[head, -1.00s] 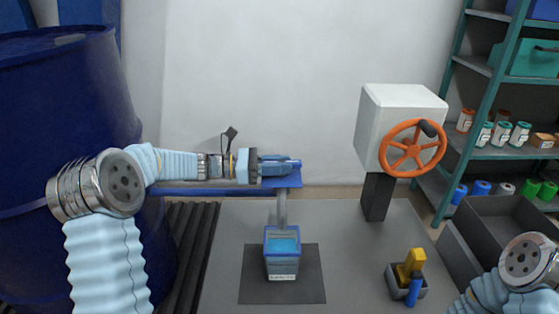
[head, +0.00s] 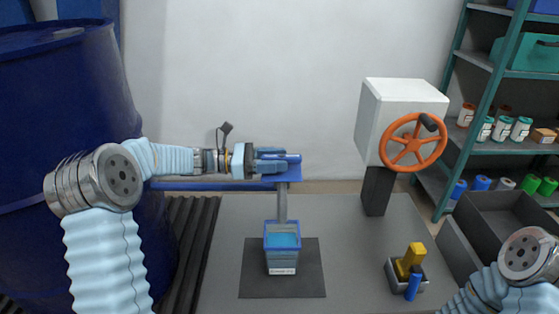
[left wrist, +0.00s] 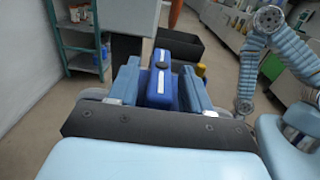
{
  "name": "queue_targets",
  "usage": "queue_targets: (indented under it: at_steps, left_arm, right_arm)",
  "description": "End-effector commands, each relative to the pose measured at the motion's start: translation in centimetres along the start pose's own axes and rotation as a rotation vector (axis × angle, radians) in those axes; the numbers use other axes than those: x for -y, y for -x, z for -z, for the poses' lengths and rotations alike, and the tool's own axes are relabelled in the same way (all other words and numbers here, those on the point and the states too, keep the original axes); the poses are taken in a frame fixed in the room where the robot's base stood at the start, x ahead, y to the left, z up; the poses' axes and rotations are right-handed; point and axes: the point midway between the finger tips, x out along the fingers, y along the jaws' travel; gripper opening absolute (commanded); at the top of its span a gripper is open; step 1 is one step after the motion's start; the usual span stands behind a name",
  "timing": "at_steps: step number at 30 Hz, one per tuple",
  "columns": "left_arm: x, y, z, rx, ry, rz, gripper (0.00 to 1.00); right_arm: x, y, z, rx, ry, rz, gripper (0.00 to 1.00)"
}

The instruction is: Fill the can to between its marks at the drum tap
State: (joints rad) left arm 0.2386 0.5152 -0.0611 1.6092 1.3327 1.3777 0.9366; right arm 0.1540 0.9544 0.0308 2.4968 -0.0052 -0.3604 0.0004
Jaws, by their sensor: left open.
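The can (head: 282,257), a clear blue-tinted box with a blue rim and a pale label low on its front, stands upright on a dark mat, with blue liquid inside. Its marks are too small to read. The tap's grey spout (head: 282,203) comes down behind and above it. My left gripper (head: 278,160) is open around the blue tap handle (left wrist: 160,80). In the left wrist view, the handle, with a white stripe, lies between the two fingers. Whether liquid is flowing I cannot tell. My right gripper is out of view.
The big blue drum (head: 60,120) stands at left. An orange handwheel (head: 413,142) on a white box stands at right. A small tray (head: 425,284) holds a yellow and blue item. A shelf (head: 510,155) and dark bins (head: 495,212) are at far right.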

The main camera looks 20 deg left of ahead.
Motion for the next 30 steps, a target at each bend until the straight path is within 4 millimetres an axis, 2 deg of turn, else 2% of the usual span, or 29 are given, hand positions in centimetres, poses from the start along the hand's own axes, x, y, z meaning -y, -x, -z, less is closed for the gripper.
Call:
queue_targets:
  at_steps: [9, 15, 21, 30]
  left_arm:
    - [-0.1, 7.6, 0.2, -0.003, 0.001, -0.006, 0.49]
    - [0.0, 11.2, 0.2, -0.002, 0.001, -0.002, 0.49]
    - [0.0, 12.7, 0.1, -0.002, 0.002, 0.0, 0.49]
    - [0.0, 12.7, 0.1, -0.002, 0.002, 0.0, 0.49]
  right_arm:
    - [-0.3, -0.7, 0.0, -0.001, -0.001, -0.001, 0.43]
    - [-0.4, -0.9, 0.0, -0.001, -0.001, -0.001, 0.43]
    - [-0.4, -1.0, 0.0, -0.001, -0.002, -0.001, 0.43]
    - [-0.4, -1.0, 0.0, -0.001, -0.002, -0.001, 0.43]
